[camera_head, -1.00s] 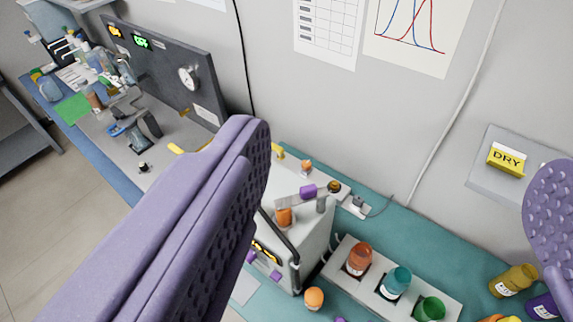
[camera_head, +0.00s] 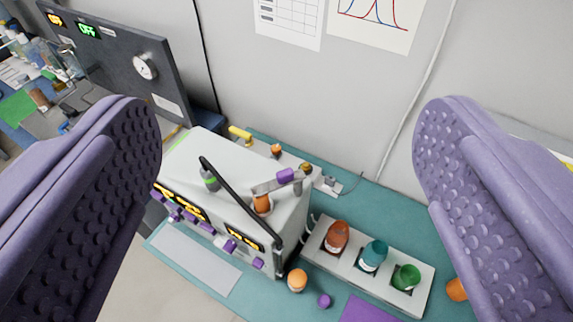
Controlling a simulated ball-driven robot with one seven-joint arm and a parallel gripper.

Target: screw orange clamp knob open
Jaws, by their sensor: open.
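A pale box-shaped machine (camera_head: 230,165) stands on the teal bench between my two fingers in the picture. On its top is an orange cylindrical part (camera_head: 262,203) beside a metal arm that carries a purple knob (camera_head: 285,175). A smaller orange knob (camera_head: 276,150) is behind the machine, near the wall. I cannot tell for sure which of these orange parts is the clamp knob. My gripper (camera_head: 288,150) is open and empty, its purple studded fingers wide apart at the left and right. Neither finger appears to touch the machine or the orange parts.
A black handle bar (camera_head: 237,202) rises over the machine's front. A white rack (camera_head: 335,268) with orange, teal and green bottles stands to the right. An orange-topped jar (camera_head: 297,280) and a small purple cap (camera_head: 324,300) are in front. A dark gauge panel (camera_head: 125,65) stands at left.

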